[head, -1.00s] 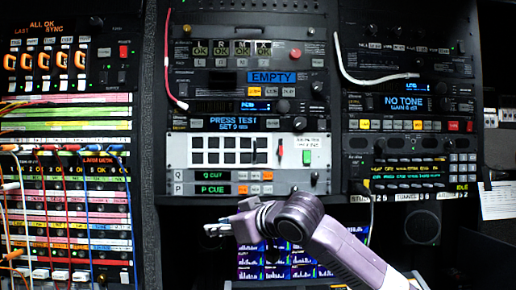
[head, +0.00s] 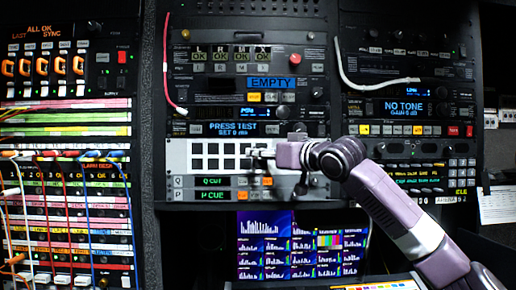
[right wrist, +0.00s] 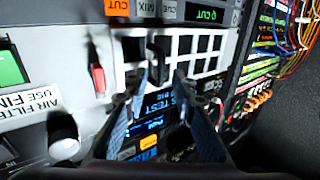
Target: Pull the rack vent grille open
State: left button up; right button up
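The rack vent grille (head: 212,155) is a pale panel with rows of dark square openings, in the middle rack. It also shows in the right wrist view (right wrist: 191,45), turned about upside down. A black upright handle (right wrist: 158,62) stands on it. A red tab (right wrist: 97,75) sits beside the openings. My right gripper (head: 262,160) is in front of the grille and hides its right part in the head view. In the right wrist view my right gripper (right wrist: 158,82) is open, with the handle between or just beyond its fingertips; contact is unclear. My left gripper is not in view.
A label about the air filter (right wrist: 40,105) and a white knob (right wrist: 64,148) are beside the grille. Cue strips (head: 215,182) lie below it, and a lit monitor (head: 290,245) below those. Cables hang on the left rack (head: 65,215).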

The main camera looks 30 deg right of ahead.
jog(key=shift+w, duration=0.45)
jog(key=shift+c, duration=0.5)
grip_shut()
jog(key=shift+r, duration=0.1)
